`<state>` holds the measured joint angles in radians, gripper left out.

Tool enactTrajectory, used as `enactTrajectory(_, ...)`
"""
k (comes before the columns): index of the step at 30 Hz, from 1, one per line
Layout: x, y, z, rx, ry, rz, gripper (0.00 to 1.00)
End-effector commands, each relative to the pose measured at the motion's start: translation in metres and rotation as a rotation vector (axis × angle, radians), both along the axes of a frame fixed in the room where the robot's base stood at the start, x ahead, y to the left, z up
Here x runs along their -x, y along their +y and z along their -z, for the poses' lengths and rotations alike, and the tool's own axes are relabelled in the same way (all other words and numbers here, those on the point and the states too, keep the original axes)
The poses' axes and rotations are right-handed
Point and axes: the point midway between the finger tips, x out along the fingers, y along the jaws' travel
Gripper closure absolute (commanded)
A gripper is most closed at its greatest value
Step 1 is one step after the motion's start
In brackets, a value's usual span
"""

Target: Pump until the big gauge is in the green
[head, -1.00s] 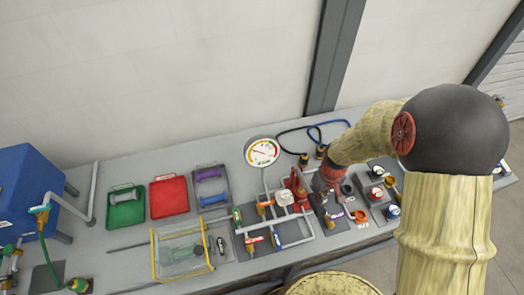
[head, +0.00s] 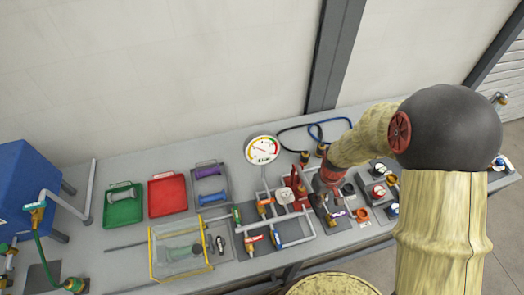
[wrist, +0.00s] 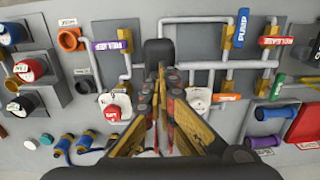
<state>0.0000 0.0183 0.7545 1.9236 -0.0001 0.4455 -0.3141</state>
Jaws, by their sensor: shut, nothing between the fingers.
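The big round gauge (head: 262,150) stands at the back of the bench in the head view. Its white face has coloured bands, and its thin needle is too small to read exactly. The red hand pump (head: 299,186) stands to the right of the pipework, just left of my gripper (head: 327,198). In the wrist view, my gripper (wrist: 160,78) is shut and empty, pointing away from the camera. A black rounded block (wrist: 159,52), possibly the pump lever's end, shows just beyond the fingertips. Whether they touch it is unclear.
Pipes with coloured valve handles, including a blue one labelled PUMP (wrist: 242,28), lie around the gripper. Red (head: 168,195) and green (head: 123,206) trays, a clear yellow-edged box (head: 178,248) and a blue box (head: 25,190) stand left. Knobs (head: 379,170) crowd the right.

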Motion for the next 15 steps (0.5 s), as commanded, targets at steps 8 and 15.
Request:
enactTrajectory(8, 0.0, 0.0, 0.025, 0.0, -0.001, 0.0, 1.0)
enactTrajectory(15, 0.0, 0.0, 0.043, 0.0, 0.0, 0.0, 1.0)
